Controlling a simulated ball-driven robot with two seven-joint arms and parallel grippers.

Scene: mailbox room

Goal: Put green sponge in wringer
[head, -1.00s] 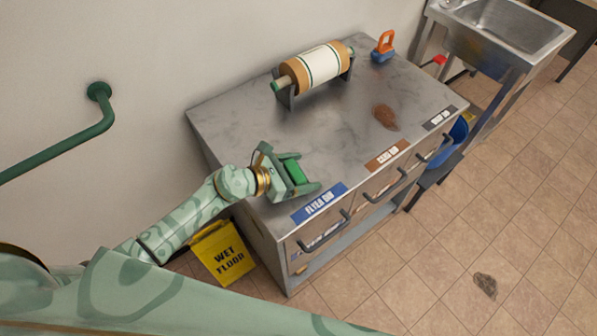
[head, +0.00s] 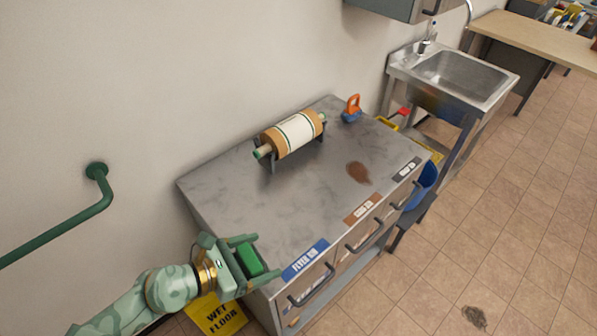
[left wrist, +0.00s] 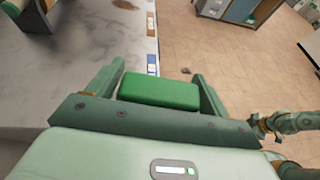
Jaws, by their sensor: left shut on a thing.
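My left gripper (head: 257,259) is shut on the green sponge (head: 249,262), at the front left corner of the metal counter. The left wrist view shows the sponge (left wrist: 160,91) crosswise between the two fingers of my left gripper (left wrist: 157,76). A yellow object (head: 388,123) with a red part (head: 404,111) shows partly behind the counter's far right end; I cannot tell if it is the wringer. My right gripper is not in view in the head view.
The counter (head: 225,190) carries a paper roll on a stand (head: 291,136), an orange-handled blue tool (head: 352,109) and a brown stain (head: 358,172). A yellow wet floor sign (head: 222,317) stands below. A blue bin (head: 422,187) and a sink (head: 465,75) are beyond. Floor at right is open.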

